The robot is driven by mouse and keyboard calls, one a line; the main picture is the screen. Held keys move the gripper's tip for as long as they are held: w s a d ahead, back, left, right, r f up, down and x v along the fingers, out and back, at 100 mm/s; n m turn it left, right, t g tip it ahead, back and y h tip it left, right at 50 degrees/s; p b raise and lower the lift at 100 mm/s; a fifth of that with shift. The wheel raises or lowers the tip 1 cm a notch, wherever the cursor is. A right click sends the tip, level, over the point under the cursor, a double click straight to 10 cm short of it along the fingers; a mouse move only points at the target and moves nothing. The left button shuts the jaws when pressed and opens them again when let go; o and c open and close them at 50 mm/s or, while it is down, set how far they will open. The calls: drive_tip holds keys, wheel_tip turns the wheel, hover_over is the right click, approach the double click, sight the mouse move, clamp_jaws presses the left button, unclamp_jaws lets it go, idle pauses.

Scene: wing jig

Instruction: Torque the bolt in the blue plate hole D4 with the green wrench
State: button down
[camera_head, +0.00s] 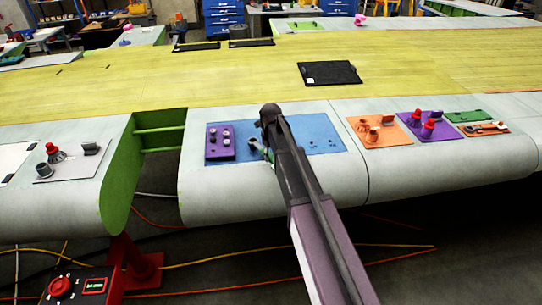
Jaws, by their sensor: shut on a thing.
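The blue plate (323,134) lies on the light grey wing edge in the middle of the view. A few small dark holes show on its right part, but labels such as D4 are too small to read. My gripper is over the middle of the plate, mostly hidden behind my own arm. A short silver and green piece, which looks like the green wrench (265,152), sticks out left of my arm, low over the plate. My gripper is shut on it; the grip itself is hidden. No bolt can be made out at the wrench's end.
A purple block (228,153) with several bolts sits on the plate's left part. To the right are an orange mat (386,143) and a purple mat (447,135) with tools, plus an orange wrench (486,128). A green-edged gap (165,163) lies left.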

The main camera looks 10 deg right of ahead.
drive_tip(key=shift+r+p, duration=1.8)
drive_tip(key=shift+r, duration=0.3)
drive_tip(key=shift+s+f, duration=0.1)
drive_tip(key=shift+f, duration=0.05)
